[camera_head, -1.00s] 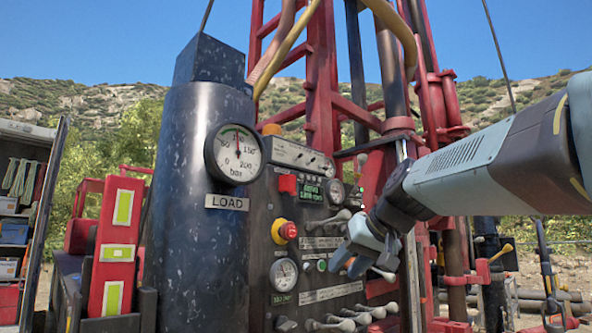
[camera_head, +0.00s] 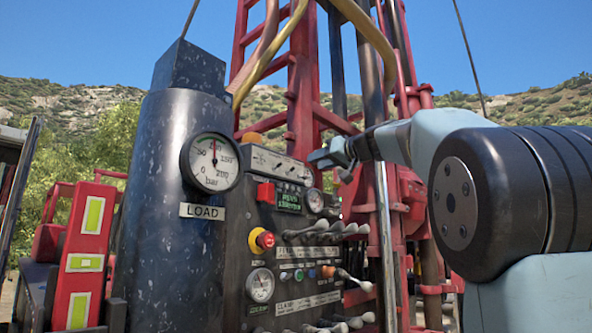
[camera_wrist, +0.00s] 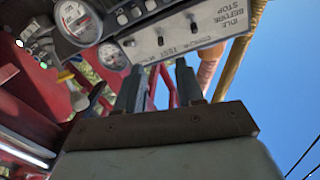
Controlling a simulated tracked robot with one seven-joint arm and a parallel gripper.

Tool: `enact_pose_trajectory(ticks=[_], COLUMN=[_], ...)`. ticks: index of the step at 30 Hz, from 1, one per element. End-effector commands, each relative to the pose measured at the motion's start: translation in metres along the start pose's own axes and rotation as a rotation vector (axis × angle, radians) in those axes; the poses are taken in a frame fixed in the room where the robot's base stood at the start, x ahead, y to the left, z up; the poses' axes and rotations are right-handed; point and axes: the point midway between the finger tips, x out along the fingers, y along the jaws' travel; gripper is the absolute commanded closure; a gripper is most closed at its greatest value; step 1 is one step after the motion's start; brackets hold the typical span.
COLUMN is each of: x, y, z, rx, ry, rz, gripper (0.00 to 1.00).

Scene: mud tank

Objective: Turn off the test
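A grey switch box (camera_head: 278,165) with small switches tops the control panel. In the wrist view this box (camera_wrist: 175,32) appears inverted, with lettering that seems to include "TEST", "IDLE" and "STOP". A small dark switch (camera_wrist: 194,28) shows on its face; its setting cannot be told. My gripper (camera_head: 318,158) is just right of the box in the head view. In the wrist view, the two fingers of my gripper (camera_wrist: 159,68) are apart with nothing between them, pointing at the box's lower edge. Contact cannot be told.
A red block (camera_head: 266,192) and a red-and-yellow knob (camera_head: 262,239) sit on the panel. Several levers (camera_head: 325,230) stick out below my gripper. A large pressure gauge (camera_head: 210,161) is on the dark cylinder (camera_head: 165,240). Red mast beams (camera_head: 300,85) and hoses (camera_head: 372,30) stand behind.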

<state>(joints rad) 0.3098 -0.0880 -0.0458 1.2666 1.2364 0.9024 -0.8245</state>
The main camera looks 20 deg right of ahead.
Motion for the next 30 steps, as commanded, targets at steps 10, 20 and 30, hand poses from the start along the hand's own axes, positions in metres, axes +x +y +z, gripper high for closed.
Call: enact_pose_trajectory(ticks=[10,20,30], x=[0.063,0.101,0.105], y=[0.0,-0.001,-0.001], z=[0.001,0.001,0.001], rx=[0.002,0.0,0.0], ry=[-0.003,-0.001,-0.002], rz=[-0.002,-0.002,-0.001], gripper=[0.63,0.63,0.63])
